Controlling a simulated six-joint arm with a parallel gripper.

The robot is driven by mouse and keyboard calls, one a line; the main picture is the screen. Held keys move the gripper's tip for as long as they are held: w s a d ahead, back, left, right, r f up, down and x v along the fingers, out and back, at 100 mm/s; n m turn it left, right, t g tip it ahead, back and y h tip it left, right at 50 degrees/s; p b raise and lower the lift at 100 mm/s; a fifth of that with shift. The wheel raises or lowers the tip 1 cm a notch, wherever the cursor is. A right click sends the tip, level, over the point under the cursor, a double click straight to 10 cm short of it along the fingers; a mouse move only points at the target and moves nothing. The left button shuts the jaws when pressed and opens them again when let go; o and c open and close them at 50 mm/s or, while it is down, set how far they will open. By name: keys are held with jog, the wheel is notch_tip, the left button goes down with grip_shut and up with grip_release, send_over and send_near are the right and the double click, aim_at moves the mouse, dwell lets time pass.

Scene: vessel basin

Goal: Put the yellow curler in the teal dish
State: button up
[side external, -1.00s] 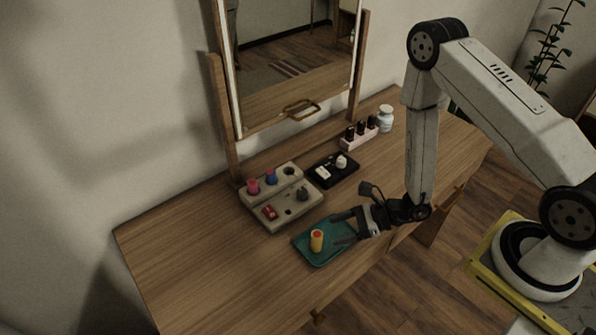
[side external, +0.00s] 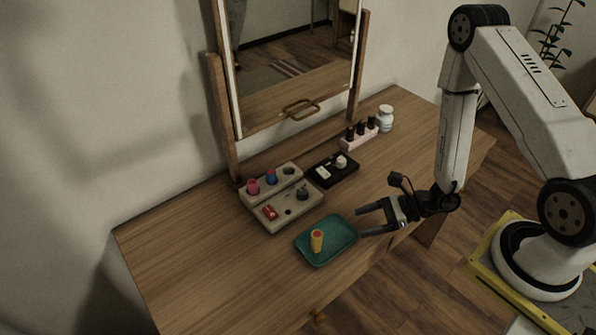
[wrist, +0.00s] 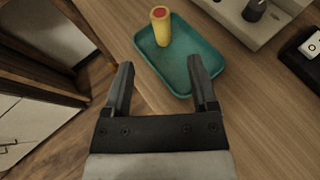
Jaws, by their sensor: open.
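The yellow curler (side external: 317,242) with a red-orange top stands upright in the teal dish (side external: 342,232), towards its left part. In the wrist view the curler (wrist: 160,27) stands near the dish's far edge, and the dish (wrist: 186,68) lies just beyond my fingers. My gripper (side external: 360,223) is open and empty, to the right of the dish and apart from the curler. In the wrist view both fingers of my gripper (wrist: 164,88) are spread with nothing between them.
A grey holder (side external: 270,211) with pink, blue, red and dark pieces stands behind the dish. A black tray (side external: 326,176), a pink rack (side external: 358,143) of dark bottles and a white jar (side external: 386,118) stand farther back. The table's left part is clear.

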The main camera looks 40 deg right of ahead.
dwell(0.4)
jog(key=s+a+r+n+g+h, duration=0.2)
jog(key=s+r+n+g, duration=0.45)
jog(key=n+g, duration=0.5)
jog(key=w+d+r+n+t+h, duration=0.6)
jog(key=r+n+h, duration=0.3)
jog(key=n, duration=0.4)
jog(key=shift+d+r, duration=0.15)
jog(key=shift+r, duration=0.4)
